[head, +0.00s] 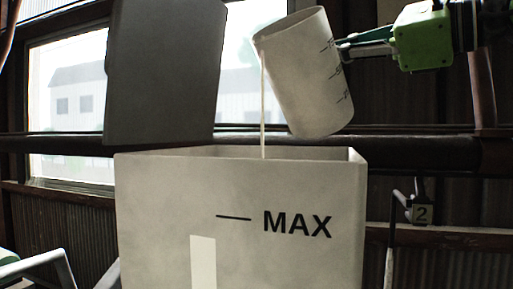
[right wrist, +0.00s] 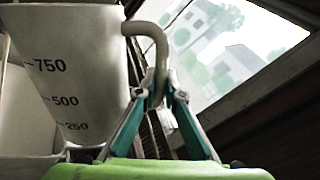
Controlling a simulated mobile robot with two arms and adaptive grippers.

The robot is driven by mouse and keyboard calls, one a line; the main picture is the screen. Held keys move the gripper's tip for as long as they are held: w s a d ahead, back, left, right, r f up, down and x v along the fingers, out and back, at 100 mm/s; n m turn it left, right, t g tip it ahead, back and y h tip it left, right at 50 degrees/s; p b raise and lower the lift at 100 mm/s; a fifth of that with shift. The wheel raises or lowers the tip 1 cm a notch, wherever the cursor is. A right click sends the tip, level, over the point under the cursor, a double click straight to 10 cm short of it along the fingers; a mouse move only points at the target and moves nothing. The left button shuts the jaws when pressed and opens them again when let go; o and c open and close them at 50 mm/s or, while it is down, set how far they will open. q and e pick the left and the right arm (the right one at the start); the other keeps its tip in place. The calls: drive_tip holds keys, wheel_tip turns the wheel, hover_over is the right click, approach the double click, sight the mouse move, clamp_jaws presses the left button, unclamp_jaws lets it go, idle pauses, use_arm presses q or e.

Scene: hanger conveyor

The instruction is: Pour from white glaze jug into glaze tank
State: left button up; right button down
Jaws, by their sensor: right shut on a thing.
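The white glaze jug (head: 300,75), with measuring marks, is tilted to the left above the glaze tank (head: 150,205). A thin whitish stream (head: 263,115) runs from its lip down behind the tank's front rim. My right gripper (head: 345,45) comes in from the right and is shut on the jug's handle. In the right wrist view the jug (right wrist: 80,75) shows marks 750, 500 and 250, and the gripper's fingers (right wrist: 160,105) close around the curved handle (right wrist: 157,50). The tank has a MAX line and a pale vertical strip on its front. The liquid inside the tank is hidden.
The tank's grey lid (head: 165,70) stands upright at the back left of the tank. A dark rail (head: 430,155) runs behind the tank. A hook with a tag marked 2 (head: 422,214) hangs at the right. Windows are behind.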

drive_tip(key=shift+s+a+r+n+p, duration=0.1)
drive_tip(key=shift+s+r+n+p, duration=0.15)
drive_tip(key=shift+r+n+p, duration=0.5)
idle(0.7)
drive_tip(key=shift+s+a+r+n+p, duration=0.1)
drive_tip(key=shift+s+a+n+p, duration=0.1)
drive_tip(key=shift+n, duration=0.3)
drive_tip(key=shift+s+a+r+n+p, duration=0.1)
drive_tip(key=shift+n+p, duration=0.1)
drive_tip(key=shift+n, duration=0.25)
idle(0.8)
drive_tip(key=shift+s+a+n+p, duration=0.3)
drive_tip(key=shift+s+a+n, duration=0.2)
drive_tip(key=shift+n, duration=0.5)
idle(1.1)
drive_tip(key=shift+s+a+f+n, duration=0.15)
drive_tip(key=shift+s+a+n, duration=0.35)
drive_tip(key=shift+n, duration=0.3)
idle(1.9)
